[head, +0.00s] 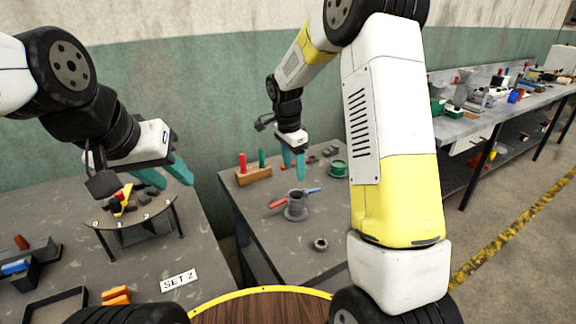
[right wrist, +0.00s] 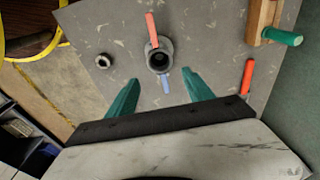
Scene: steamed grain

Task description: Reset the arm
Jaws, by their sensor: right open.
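My right gripper (head: 293,165) is open and empty above the middle table in the head view. In the right wrist view its two teal fingers (right wrist: 160,88) are spread, with nothing between them. Below it stands a grey round pot-like part (head: 296,206) with a red handle and a blue handle; it also shows in the right wrist view (right wrist: 158,58), just beyond the fingertips. My left gripper (head: 168,172) is above the left table, beside a small raised stand (head: 130,232). Its teal fingers are apart and hold nothing visible.
A wooden block (head: 254,177) with red and green pegs stands at the middle table's back left. A green cylinder (head: 338,169) and a small metal ring (head: 320,244) are also there.

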